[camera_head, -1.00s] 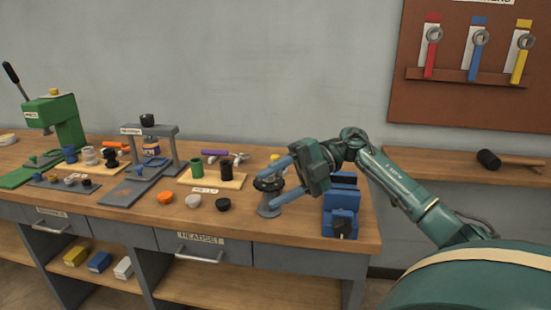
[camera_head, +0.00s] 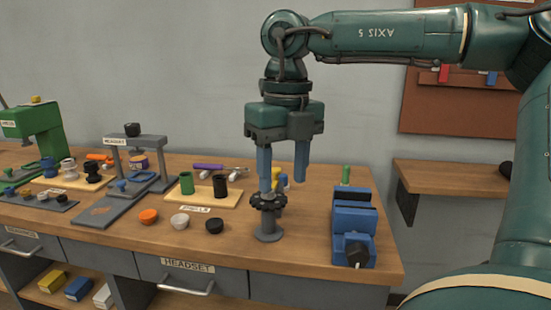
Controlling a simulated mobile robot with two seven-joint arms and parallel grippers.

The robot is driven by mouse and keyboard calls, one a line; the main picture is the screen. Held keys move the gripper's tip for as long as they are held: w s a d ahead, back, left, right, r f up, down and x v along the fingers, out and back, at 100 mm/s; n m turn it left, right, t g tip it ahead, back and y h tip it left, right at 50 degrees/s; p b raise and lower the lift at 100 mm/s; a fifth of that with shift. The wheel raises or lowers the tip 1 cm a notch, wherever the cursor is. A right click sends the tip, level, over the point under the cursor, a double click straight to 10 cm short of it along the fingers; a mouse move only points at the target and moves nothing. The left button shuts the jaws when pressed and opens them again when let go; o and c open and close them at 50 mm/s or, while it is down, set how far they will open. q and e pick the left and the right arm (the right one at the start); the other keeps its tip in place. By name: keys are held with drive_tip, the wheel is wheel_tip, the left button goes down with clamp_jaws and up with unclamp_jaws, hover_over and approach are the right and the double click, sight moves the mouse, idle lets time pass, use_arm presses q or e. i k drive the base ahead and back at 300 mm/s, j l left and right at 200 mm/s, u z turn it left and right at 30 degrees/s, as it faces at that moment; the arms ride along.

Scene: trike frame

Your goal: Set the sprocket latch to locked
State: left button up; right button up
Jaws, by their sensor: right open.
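A dark toothed sprocket (camera_head: 269,202) sits on a grey round-based stand (camera_head: 268,230) near the front of the bench. I cannot make out a separate latch or its setting. My right gripper (camera_head: 283,188) points down over the stand with its two blue fingers apart and nothing held between them. The left finger overlaps the top of the sprocket in the picture; I cannot tell whether it touches. The other finger hangs to the right, in front of yellow and blue items behind. My left gripper is not in view.
A blue vise (camera_head: 353,222) stands right of the stand, with a green cylinder (camera_head: 346,174) behind it. Orange, white and black caps (camera_head: 180,221) lie to the left. A grey headset press (camera_head: 137,170) and a green press (camera_head: 34,125) stand further left.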

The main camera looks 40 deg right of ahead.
sight(276, 171)
drive_tip(key=i+l, duration=0.85)
drive_tip(key=l, duration=0.25)
